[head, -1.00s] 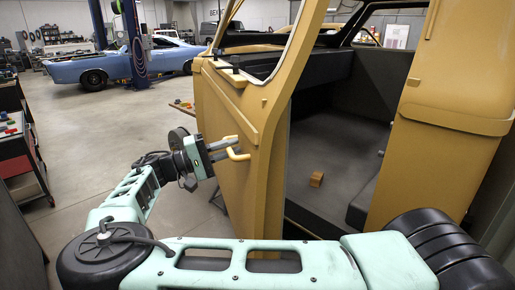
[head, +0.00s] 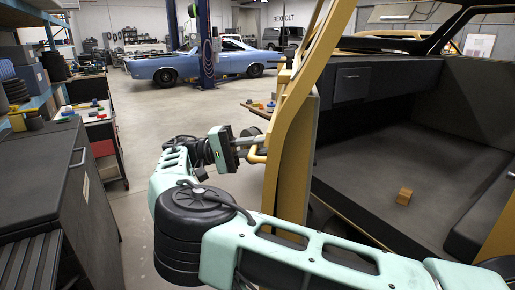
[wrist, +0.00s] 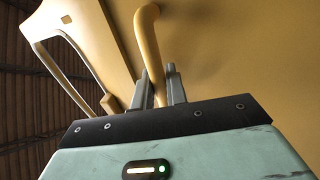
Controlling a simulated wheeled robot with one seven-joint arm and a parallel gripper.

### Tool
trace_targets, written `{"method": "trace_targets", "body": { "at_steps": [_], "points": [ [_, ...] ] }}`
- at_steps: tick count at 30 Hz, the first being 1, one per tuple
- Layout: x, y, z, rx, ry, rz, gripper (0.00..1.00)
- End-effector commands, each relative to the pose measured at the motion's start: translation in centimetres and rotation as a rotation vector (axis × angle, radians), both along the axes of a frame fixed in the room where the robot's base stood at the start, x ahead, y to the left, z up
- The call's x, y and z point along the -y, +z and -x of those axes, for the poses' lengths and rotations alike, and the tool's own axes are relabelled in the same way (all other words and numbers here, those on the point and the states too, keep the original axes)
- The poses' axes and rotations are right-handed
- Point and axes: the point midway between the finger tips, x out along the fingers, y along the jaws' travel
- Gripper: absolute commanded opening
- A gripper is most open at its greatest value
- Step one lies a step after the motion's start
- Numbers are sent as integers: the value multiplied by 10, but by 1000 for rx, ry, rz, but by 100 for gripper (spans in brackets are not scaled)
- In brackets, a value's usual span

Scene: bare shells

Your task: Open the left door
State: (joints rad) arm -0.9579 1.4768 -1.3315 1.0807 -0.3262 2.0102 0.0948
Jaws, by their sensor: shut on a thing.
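The left door (head: 284,150) is a yellow vehicle door with an open window frame. In the head view it stands swung open and is seen nearly edge-on. Its yellow handle (head: 256,155) sticks out on the door's left side. My gripper (head: 255,143) is at this handle. In the wrist view the handle (wrist: 149,35) is a curved yellow bar, and the two grey fingers of my gripper (wrist: 162,88) are shut around it. The door panel (wrist: 225,60) fills much of the wrist view behind the handle.
A dark cabinet (head: 60,190) and a red cart (head: 105,150) stand at left. A blue car (head: 200,63) is farther back. Clear floor lies between.

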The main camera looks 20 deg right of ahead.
Motion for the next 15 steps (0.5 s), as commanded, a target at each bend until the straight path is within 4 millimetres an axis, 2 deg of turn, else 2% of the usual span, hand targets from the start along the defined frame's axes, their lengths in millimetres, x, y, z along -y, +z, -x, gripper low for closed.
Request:
{"method": "trace_targets", "body": {
  "at_steps": [9, 10, 11, 15],
  "points": [
    [1, -1, 0, -2, -4, -2, 0],
    [1, -1, 0, -2, -4, -2, 23],
    [1, -1, 0, -2, -4, -2, 31],
    [1, -1, 0, -1, -2, -1, 33]
  ]
}}
